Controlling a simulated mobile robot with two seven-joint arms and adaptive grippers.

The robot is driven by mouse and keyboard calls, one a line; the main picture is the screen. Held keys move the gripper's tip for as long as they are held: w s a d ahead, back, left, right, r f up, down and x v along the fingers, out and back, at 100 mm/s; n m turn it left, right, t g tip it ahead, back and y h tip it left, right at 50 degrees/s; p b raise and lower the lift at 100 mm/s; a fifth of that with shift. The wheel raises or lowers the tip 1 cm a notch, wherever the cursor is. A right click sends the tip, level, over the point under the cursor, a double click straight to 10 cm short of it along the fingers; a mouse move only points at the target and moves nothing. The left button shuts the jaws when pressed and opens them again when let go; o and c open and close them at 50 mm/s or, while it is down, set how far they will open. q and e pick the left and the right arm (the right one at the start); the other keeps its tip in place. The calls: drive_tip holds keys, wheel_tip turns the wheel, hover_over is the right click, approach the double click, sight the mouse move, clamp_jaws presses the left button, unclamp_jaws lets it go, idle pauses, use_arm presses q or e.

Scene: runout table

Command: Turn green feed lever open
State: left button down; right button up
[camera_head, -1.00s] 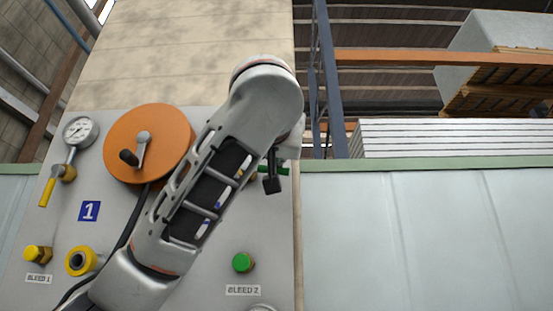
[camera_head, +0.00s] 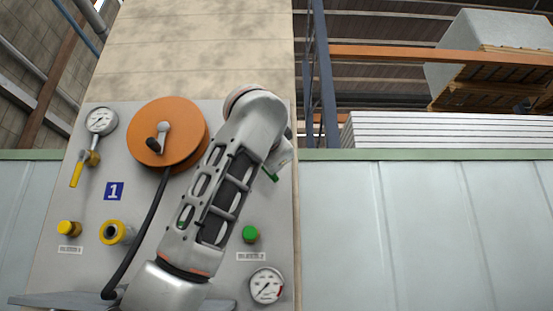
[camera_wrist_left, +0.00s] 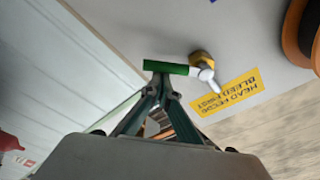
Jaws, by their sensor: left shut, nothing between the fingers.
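The green feed lever (camera_head: 270,174) shows as a short piece right of my left arm in the head view, sloping down to the right. The rest is hidden behind the arm. In the left wrist view its green handle (camera_wrist_left: 166,68) lies beside a brass valve body (camera_wrist_left: 201,60), above a yellow label (camera_wrist_left: 226,93). My left gripper (camera_wrist_left: 161,84) is shut and empty, its fingertips close against the handle; I cannot tell whether they touch. In the head view the arm hides that gripper. My right gripper is not in view.
The panel also carries an orange reel with a crank (camera_head: 180,130), a yellow lever (camera_head: 76,175), gauges (camera_head: 101,121) (camera_head: 266,285), a green knob (camera_head: 250,234) and yellow fittings (camera_head: 118,232). A black hose (camera_head: 140,232) hangs from the reel. Pale wall panels (camera_head: 420,220) stand to the right.

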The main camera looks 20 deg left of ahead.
use_arm(q)
drive_tip(key=a+f+m, duration=0.1)
drive_tip(key=m, duration=0.1)
drive_tip(key=a+m+b, duration=0.1)
drive_tip(key=m, duration=0.1)
drive_tip(key=a+f+m, duration=0.1)
drive_tip(key=m, duration=0.1)
drive_tip(key=shift+s+a+f+m+g+h, duration=0.3)
drive_tip(key=shift+s+f+m+g, duration=0.05)
drive_tip(key=shift+s+m+g, duration=0.05)
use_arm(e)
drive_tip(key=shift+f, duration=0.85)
use_arm(q)
drive_tip(key=shift+a, duration=0.1)
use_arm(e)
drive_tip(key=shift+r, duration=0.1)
